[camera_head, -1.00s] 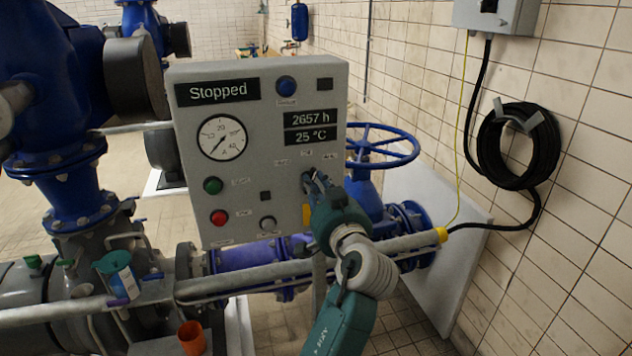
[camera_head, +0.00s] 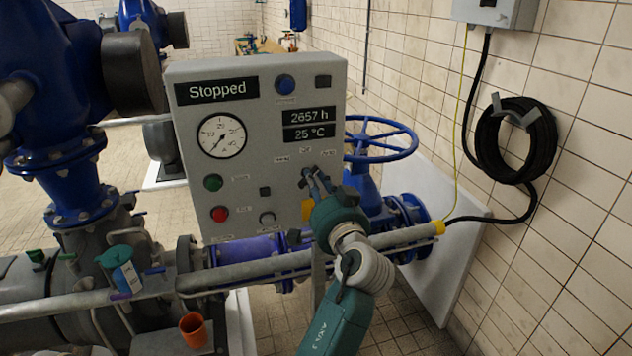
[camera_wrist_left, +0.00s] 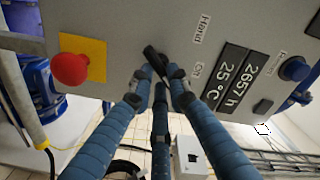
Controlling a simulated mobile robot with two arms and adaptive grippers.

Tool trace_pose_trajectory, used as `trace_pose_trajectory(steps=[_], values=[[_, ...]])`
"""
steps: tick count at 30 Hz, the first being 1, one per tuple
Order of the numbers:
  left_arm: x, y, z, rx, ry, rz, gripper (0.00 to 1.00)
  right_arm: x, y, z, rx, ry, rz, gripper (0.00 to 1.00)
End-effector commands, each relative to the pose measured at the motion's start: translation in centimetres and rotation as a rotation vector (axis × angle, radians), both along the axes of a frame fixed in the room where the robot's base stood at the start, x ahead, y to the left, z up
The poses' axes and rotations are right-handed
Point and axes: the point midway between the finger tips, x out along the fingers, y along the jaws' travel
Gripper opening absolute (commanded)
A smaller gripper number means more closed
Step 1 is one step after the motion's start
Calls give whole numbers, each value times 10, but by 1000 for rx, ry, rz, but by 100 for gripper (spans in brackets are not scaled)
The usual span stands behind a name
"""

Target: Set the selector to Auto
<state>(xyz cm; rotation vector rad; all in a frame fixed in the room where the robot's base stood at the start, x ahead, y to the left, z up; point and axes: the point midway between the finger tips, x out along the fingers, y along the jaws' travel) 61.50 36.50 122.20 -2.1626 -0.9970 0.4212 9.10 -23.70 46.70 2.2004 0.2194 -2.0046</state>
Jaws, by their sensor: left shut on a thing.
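The grey control panel (camera_head: 255,180) faces me, with "Stopped" on its upper display. The selector is a small black knob (camera_wrist_left: 154,60) on its lower right part; in the head view the fingers mostly cover it. In the left wrist view the labels "Hand" (camera_wrist_left: 201,28) and "Off" (camera_wrist_left: 195,70) are beside it; the third label is not readable. Which label the knob points at I cannot tell. My left gripper (camera_head: 314,178) is at the panel face, its fingers (camera_wrist_left: 160,82) closed around the knob. My right gripper is in neither view.
Blue button (camera_head: 285,84), green button (camera_head: 213,183) and red button (camera_head: 220,214) are on the panel. A red emergency knob (camera_wrist_left: 70,69) on yellow is close to the selector. A blue handwheel (camera_head: 385,140) stands behind the panel on the right; pipes run below.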

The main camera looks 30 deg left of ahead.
Motion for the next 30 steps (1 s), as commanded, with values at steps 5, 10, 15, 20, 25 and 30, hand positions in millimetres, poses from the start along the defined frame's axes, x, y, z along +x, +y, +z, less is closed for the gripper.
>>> trace_pose_trajectory(steps=[5, 10, 15, 20, 25, 30], values=[[0, 1, 2, 6, 0, 2, 0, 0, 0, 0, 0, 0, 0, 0], [0, 1, 1, 5, 0, 2, 35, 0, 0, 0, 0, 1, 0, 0], [0, 1, 1, 3, 0, 1, 35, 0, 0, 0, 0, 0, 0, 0], [0, 0, 1, 2, -1, 1, 35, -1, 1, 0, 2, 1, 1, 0], [0, 0, 0, -22, -29, 1, 35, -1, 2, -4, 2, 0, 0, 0], [0, 0, -1, -139, -168, 0, 35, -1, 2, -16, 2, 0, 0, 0]])
